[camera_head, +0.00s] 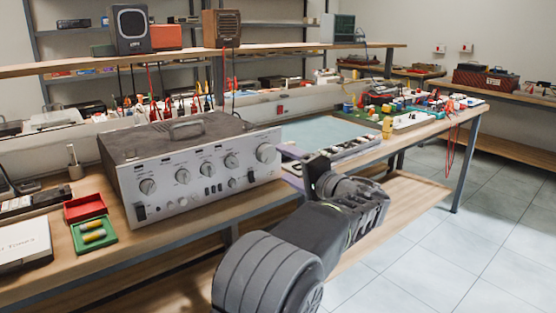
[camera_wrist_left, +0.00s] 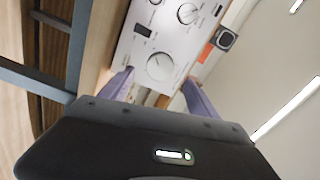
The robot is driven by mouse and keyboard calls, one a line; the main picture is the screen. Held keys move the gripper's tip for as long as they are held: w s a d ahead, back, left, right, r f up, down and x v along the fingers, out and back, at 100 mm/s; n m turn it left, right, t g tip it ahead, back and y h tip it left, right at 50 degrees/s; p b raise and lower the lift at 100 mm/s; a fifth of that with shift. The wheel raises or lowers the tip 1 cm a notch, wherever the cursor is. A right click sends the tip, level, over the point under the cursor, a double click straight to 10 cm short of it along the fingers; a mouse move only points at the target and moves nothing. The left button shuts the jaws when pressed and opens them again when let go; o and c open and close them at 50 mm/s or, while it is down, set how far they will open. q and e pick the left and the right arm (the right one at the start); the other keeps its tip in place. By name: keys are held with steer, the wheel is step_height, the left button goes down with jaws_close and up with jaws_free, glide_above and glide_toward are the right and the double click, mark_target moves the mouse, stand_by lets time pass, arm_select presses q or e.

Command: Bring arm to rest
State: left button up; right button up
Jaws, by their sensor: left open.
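My left arm reaches in from the bottom of the head view, and its left gripper (camera_head: 284,166) is at the right end of a silver hi-fi amplifier (camera_head: 204,185). Its purple fingers are spread apart and nothing is held. In the left wrist view, the left gripper (camera_wrist_left: 158,92) has the amplifier's front panel (camera_wrist_left: 187,42) ahead of it. The large round knob (camera_wrist_left: 160,66) shows between the two fingers. I cannot tell whether a finger touches the amplifier. My right gripper is not in view.
The amplifier stands on a wooden workbench (camera_head: 160,240). Red and green trays (camera_head: 84,208) lie to its left. A handle (camera_head: 186,128) is on its top. A shelf with speakers (camera_head: 222,27) runs behind. Tiled floor (camera_head: 480,235) is open at the right.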

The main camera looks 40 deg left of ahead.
arm_select(q)
steer(key=shift+s+d, duration=0.15)
steer(key=shift+d, duration=0.35)
